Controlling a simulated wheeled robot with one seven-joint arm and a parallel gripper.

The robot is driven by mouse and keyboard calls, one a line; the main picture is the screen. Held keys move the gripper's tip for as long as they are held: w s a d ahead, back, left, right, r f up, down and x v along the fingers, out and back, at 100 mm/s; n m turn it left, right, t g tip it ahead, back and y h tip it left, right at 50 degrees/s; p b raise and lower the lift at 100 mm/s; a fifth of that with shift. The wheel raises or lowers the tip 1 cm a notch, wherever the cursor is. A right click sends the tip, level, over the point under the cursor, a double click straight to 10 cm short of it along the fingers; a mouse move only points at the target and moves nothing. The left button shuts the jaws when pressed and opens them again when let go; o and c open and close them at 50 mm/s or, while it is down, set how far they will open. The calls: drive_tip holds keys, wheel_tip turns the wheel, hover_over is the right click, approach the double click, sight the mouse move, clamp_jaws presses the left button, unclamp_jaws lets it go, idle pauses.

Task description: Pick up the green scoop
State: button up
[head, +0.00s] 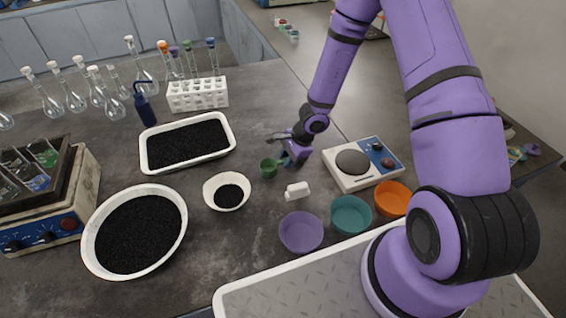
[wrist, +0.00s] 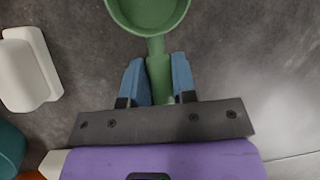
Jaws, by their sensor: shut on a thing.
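The green scoop (head: 268,168) is at the middle of the bench in the head view, just left of my gripper (head: 286,157). In the wrist view the scoop's round cup (wrist: 148,12) is cut off by the top edge, and its handle points down between the blue fingertips of my gripper (wrist: 159,80). The fingers are shut on the handle from both sides. I cannot tell whether the scoop touches the bench or is slightly above it.
A white block-like object (head: 297,191) lies near the scoop. A small white bowl (head: 212,190) with black grains stands to the left, a white tray (head: 228,142) behind it. A scale (head: 345,182) stands right; purple (head: 301,245), teal (head: 351,226) and orange (head: 393,208) bowls stand in front.

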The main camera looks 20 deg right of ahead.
drive_tip(key=shift+r, duration=0.15)
drive_tip(key=shift+r, duration=4.9)
